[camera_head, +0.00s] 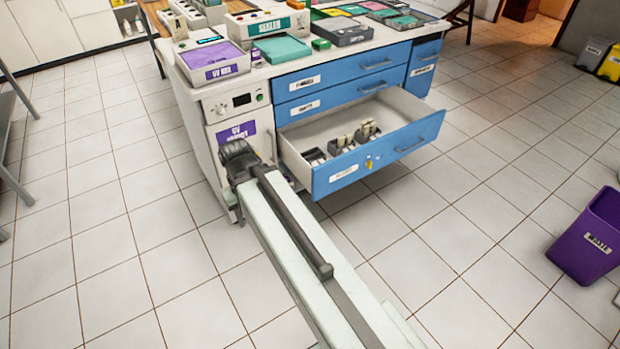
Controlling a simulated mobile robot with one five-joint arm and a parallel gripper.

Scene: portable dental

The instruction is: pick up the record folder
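I cannot pick out a record folder for certain. A flat teal item (283,49) lies on the cabinet top, but it is too small to tell if it is a folder or a tray. My gripper (237,152) is at the far end of my long pale arm, low in front of the cabinet's left part, left of the open drawer. It is dark and seen from behind, so its fingers are hidden and I cannot tell if it is open or shut.
The cabinet's blue-fronted drawer (378,157) is pulled out, with several small items inside. A purple-lidded box (213,58), a sealer (268,23) and dark trays (342,31) crowd the top. A purple waste bin (590,236) stands right. The tiled floor is largely clear.

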